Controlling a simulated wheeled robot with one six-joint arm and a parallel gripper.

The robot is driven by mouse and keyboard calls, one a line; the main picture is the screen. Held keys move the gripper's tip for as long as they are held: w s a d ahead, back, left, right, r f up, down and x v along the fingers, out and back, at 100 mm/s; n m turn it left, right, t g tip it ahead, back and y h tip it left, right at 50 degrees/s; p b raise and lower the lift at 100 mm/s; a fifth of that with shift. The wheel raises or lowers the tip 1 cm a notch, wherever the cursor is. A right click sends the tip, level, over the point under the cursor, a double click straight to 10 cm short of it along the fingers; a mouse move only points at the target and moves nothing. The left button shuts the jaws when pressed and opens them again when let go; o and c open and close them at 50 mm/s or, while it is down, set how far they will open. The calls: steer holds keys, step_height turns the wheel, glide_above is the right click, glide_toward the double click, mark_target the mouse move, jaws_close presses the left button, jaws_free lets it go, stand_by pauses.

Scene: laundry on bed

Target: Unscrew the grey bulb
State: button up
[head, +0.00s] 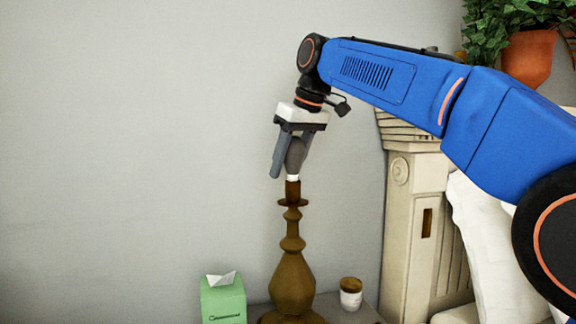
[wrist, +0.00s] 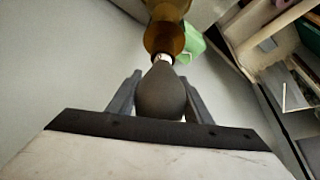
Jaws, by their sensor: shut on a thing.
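The grey bulb (head: 296,154) sits upright at the top of a brown turned lamp base (head: 292,283), its white lower end at the lamp's socket. My gripper (head: 284,172) points down from above, with its fingers on both sides of the bulb, shut on it. In the wrist view the bulb (wrist: 161,93) fills the space between the two fingers (wrist: 160,98), and the lamp base (wrist: 165,38) lies beyond it. I cannot tell whether the bulb's end is still threaded in the socket.
A green tissue box (head: 223,299) stands left of the lamp and a small white-and-brown jar (head: 351,293) right of it, on a grey surface. A cream carved column (head: 412,220) stands to the right, with a potted plant (head: 528,55) above. The wall on the left is clear.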

steer(key=shift+s+a+n+g+y, duration=0.15)
steer(key=shift+n+g+y, duration=0.35)
steer(key=shift+n, duration=1.1)
steer(key=shift+s+n+g, duration=0.25)
steer(key=shift+n+g, duration=0.45)
steer(key=shift+n, duration=1)
steer(key=shift+s+n+g, duration=0.15)
steer(key=shift+n+g, duration=0.25)
steer(key=shift+n, duration=0.45)
steer(key=shift+s+n+g, duration=0.15)
steer(key=shift+n+g, duration=0.25)
steer(key=shift+n, duration=0.45)
steer(key=shift+n, duration=0.5)
steer(key=shift+s+n+g, duration=0.25)
steer(key=shift+n+g, duration=0.45)
steer(key=shift+n, duration=0.5)
